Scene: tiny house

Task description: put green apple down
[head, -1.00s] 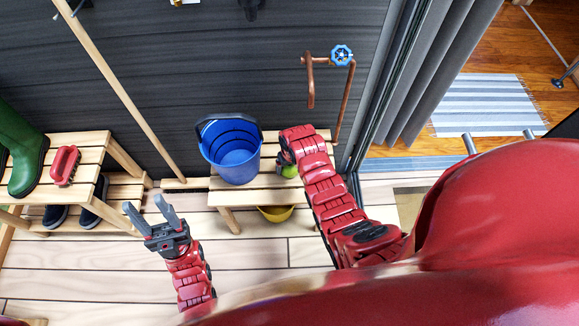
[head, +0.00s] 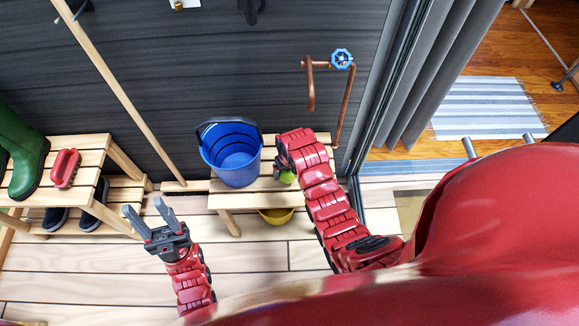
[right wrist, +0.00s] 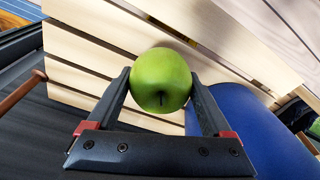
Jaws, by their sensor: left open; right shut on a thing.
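The green apple (right wrist: 161,80) is between the fingers of my right gripper (right wrist: 162,92), which is shut on it. The slatted wooden bench (right wrist: 75,55) is behind the apple in the right wrist view; I cannot tell whether the apple touches it. In the head view the apple (head: 287,177) shows only partly, beside my right gripper (head: 283,170), over the right part of the bench (head: 262,197). My left gripper (head: 150,220) is open and empty, above the deck left of the bench.
A blue bucket (head: 232,160) stands on the bench just left of the apple. A yellow bowl (head: 277,216) is under the bench. Copper pipes with a blue valve (head: 342,58) are on the wall behind.

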